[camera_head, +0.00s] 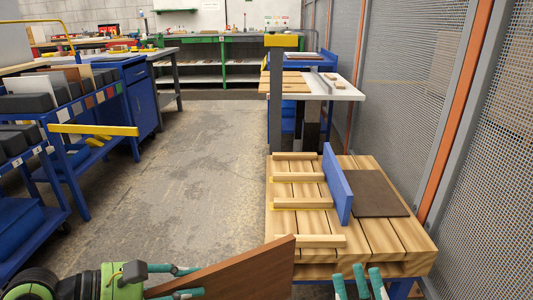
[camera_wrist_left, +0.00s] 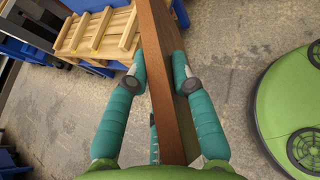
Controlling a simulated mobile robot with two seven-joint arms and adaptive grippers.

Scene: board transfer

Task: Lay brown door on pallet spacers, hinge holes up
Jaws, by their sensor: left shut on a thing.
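My left gripper (camera_head: 178,281) is shut on the brown door (camera_head: 240,272) at the bottom of the head view. The door is tilted, its upper corner reaching the pallet's near left edge in the picture. In the left wrist view the door (camera_wrist_left: 168,75) runs edge-on between the fingers (camera_wrist_left: 160,78). I see no hinge holes. Several pale spacers (camera_head: 303,203) lie across the slatted pallet (camera_head: 385,238). My right gripper (camera_head: 359,271) shows only its fingertips, apart and empty, at the pallet's near edge.
A blue board (camera_head: 337,183) stands upright on the pallet, beside a flat dark brown panel (camera_head: 375,193). A mesh fence (camera_head: 400,90) runs along the right. Blue carts (camera_head: 75,130) stand at left; the floor (camera_head: 190,150) between is clear. A grey post (camera_head: 276,100) rises behind the pallet.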

